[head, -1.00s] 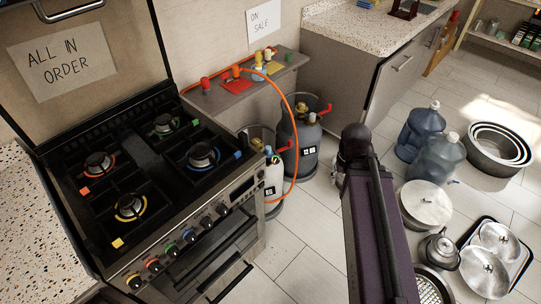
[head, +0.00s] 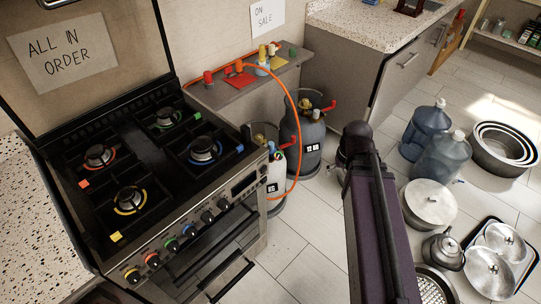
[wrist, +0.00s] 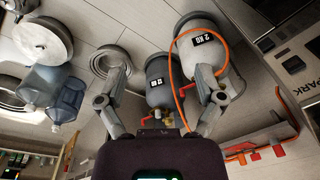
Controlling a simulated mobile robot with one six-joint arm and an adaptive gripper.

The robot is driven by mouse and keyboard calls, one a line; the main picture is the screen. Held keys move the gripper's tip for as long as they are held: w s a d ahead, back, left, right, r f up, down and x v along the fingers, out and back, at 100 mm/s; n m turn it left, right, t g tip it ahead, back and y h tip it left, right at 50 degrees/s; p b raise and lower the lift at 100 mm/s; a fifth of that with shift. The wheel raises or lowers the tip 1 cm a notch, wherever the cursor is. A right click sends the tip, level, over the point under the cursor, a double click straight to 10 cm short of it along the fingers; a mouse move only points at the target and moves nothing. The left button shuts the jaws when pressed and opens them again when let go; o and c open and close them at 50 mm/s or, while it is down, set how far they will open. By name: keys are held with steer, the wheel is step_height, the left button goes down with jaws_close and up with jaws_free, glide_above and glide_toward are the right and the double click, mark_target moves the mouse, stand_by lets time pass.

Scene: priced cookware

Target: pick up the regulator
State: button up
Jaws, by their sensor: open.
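I cannot tell for certain which thing is the regulator. Small red, yellow, blue and green fittings (head: 262,55) stand on the grey shelf (head: 223,97) behind the stove, too small to make out. An orange hose (head: 297,150) arcs from that shelf down past a grey gas cylinder (head: 312,148) and a white one (head: 276,176). In the wrist view, which is upside down, the dark cylinder (wrist: 158,68) shows between my fingers and the light one (wrist: 203,47) beside them. My gripper (wrist: 163,76) is open and empty.
The stove (head: 150,185) fills the left. A counter (head: 365,25) stands behind the cylinders. Blue water bottles (head: 425,122), nested pans (head: 503,150), a lidded pot (head: 429,204), a kettle (head: 443,250) and a tray of lids crowd the right floor. Bare tiles lie between stove and my arm.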

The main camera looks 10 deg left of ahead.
steer(key=w+a+f+n+t+y+b, duration=0.25)
steer(key=w+a+f+b, duration=0.25)
steer(key=w+f+b, duration=0.4)
steer(key=w+a+f+n+t+y+b, duration=0.2)
steer(key=w+a+f+t+b, duration=0.1)
steer(key=w+a+f+b, duration=0.55)
steer(key=n+t+y+b, duration=0.25)
steer(key=t+b, duration=0.25)
steer(key=b, duration=1.5)
glide_toward(273, 147)
steer(key=shift+s+d+r+g+y, duration=0.1)
steer(key=shift+s+d+g+y, duration=0.05)
steer(key=shift+s+d, duration=0.2)
steer(key=shift+s+d+r+g+y, duration=0.15)
steer(key=shift+s+d, duration=0.1)
steer(key=shift+d, duration=0.15)
steer(key=shift+p, duration=0.3)
steer(key=b+x, duration=0.3)
steer(key=x, duration=0.4)
steer(key=shift+w+a+f, duration=0.1)
steer(key=shift+w+f, duration=0.1)
steer(key=shift+w, duration=0.15)
steer(key=shift+w+a+f, duration=0.1)
steer(key=shift+w+a, duration=0.15)
steer(key=shift+w+a, duration=0.1)
